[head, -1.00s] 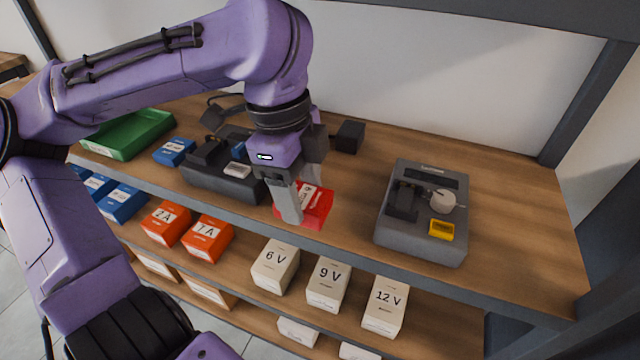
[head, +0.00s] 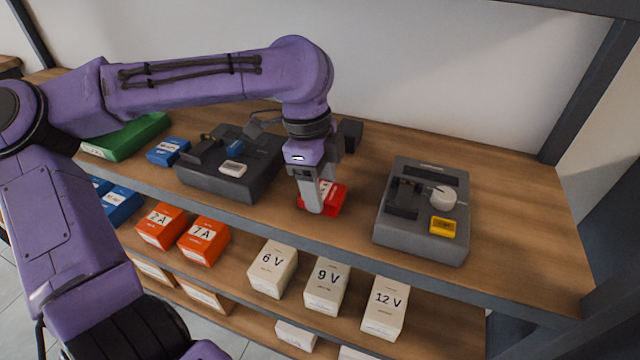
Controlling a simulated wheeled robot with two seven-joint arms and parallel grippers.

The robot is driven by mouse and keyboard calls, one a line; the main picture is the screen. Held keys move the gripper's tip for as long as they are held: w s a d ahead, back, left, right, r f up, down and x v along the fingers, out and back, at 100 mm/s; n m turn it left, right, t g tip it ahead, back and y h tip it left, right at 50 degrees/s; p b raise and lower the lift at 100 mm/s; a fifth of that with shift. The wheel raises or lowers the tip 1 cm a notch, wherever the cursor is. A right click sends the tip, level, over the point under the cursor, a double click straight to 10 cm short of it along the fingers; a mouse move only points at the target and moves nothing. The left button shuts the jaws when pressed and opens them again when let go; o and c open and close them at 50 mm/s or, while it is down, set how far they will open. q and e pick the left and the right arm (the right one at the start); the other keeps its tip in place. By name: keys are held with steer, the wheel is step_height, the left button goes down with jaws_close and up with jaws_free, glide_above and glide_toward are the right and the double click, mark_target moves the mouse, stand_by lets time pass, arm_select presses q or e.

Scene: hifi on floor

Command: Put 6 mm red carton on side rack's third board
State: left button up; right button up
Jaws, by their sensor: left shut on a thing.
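A red carton (head: 334,200) with a white label is in the middle of the head view, over the front part of the top board (head: 500,190). My left gripper (head: 316,205) comes down on it from above and is shut on it. The finger hides part of the carton and its label, so I cannot read the size. I cannot tell whether the carton touches the board. No separate side rack can be made out for certain. My right gripper is not in view.
A grey device (head: 425,210) with a yellow part stands right of the carton. Orange cartons (head: 204,240) and white cartons (head: 327,287) stand on the board below.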

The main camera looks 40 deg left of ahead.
arm_select(q)
steer(key=shift+s, duration=0.1)
steer(key=shift+f, duration=0.1)
steer(key=o, duration=1.1)
steer(key=r, duration=0.2)
steer(key=r+p, duration=0.1)
steer(key=r, duration=0.2)
steer(key=a+r, duration=0.1)
steer(key=r, duration=0.1)
steer(key=shift+s+r, duration=0.1)
steer(key=shift+r, duration=0.3)
